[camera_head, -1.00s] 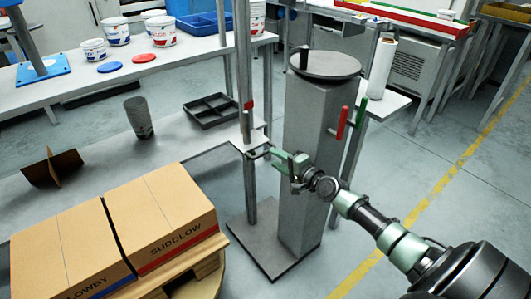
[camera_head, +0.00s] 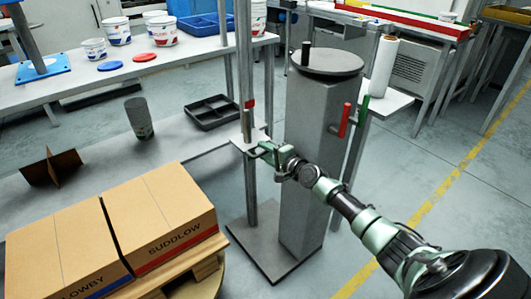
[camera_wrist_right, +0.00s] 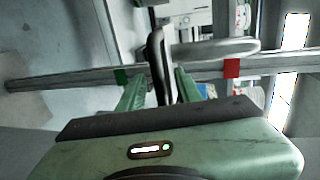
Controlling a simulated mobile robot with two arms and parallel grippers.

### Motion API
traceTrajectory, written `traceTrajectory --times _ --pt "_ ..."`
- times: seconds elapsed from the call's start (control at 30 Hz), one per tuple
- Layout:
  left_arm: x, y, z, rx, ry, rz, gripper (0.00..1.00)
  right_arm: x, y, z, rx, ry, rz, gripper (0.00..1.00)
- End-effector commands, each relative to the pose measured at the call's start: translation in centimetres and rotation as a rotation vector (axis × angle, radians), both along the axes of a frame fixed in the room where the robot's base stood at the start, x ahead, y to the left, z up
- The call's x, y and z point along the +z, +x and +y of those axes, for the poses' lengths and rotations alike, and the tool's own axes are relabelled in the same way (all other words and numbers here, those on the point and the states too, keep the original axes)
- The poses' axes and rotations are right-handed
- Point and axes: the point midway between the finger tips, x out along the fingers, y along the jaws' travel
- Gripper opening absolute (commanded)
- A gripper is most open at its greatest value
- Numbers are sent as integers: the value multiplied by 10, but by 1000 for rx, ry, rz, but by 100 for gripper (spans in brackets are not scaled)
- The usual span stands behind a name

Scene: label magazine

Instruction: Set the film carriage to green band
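The film carriage (camera_head: 245,141) is a small pale plate on the upright mast (camera_head: 241,60), below the mast's red band (camera_head: 250,104). My right gripper (camera_head: 262,150) is at the carriage's near side. In the wrist view the dark loop handle (camera_wrist_right: 157,55) stands between the two green fingers of my right gripper (camera_wrist_right: 161,78); whether they press on it is unclear. The mast runs sideways there, with a green band (camera_wrist_right: 122,76) left of the handle and the red band (camera_wrist_right: 232,68) right of it. The green band is not clear in the head view. My left gripper is out of view.
A grey column with a round top (camera_head: 327,61) stands right of the mast, with red (camera_head: 344,120) and green handles beside it. Cartons (camera_head: 160,215) on a pallet fill the lower left.

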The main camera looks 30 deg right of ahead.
Motion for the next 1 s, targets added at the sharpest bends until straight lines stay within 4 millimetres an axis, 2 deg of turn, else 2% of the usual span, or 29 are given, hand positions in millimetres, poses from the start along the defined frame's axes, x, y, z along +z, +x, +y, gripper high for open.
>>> traceTrajectory --times 0.03,0.13,0.17,1.0 --pt "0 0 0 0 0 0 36 0 0 0 0 0 0 32" --pt "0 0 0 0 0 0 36 0 0 0 0 0 0 4" --pt "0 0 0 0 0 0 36 0 0 0 0 0 0 0" --pt "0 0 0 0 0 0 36 0 0 0 0 0 -1 0"
